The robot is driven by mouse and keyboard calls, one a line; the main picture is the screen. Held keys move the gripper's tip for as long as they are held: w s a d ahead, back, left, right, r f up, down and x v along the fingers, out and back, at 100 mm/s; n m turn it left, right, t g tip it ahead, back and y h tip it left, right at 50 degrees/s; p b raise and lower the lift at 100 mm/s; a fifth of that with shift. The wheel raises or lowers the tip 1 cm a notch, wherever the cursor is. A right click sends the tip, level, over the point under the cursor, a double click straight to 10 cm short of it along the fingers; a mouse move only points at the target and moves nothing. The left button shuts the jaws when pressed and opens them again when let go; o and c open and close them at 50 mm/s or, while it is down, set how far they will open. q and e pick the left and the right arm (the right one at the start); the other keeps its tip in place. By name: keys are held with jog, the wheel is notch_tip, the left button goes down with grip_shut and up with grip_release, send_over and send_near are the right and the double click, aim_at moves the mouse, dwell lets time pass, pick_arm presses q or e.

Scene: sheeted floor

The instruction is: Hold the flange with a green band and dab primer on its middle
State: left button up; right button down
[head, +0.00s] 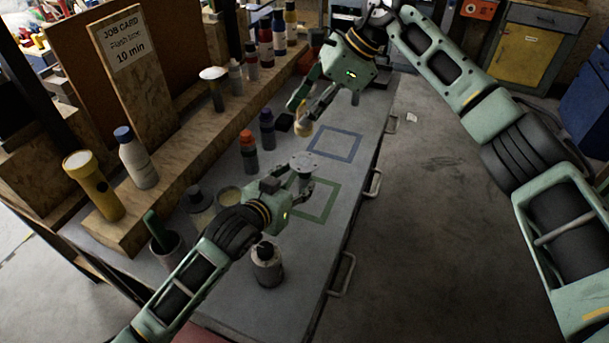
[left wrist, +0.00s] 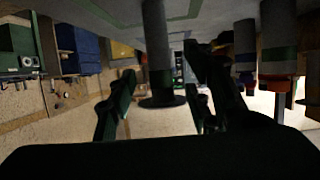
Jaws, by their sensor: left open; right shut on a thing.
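A grey flange with a round flat top (head: 303,161) stands upright at the green square outline (head: 330,205) on the bench. In the left wrist view its stem and dark disc (left wrist: 160,62) appear upside down between my fingers. My right gripper (head: 307,108) is shut on a small pale dabber (head: 303,127), held above the bench beyond the flange.
A blue square outline (head: 334,144) lies empty behind. A pale-filled dish (head: 229,196) and a dark-capped jar (head: 199,205) sit left.

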aim_at(301, 179)
pick_arm(q)
jog(key=x, duration=0.4)
jog(key=shift+w+d+f, duration=0.15)
jog(key=shift+w, duration=0.05)
pick_arm(e)
jog(key=shift+w+d+f, duration=0.1)
jog(key=shift+w+d, duration=0.05)
pick_arm(q)
jog(key=shift+w+d+f, duration=0.2)
jog(key=shift+w+d, duration=0.05)
jog(key=shift+w, duration=0.2)
grip_shut()
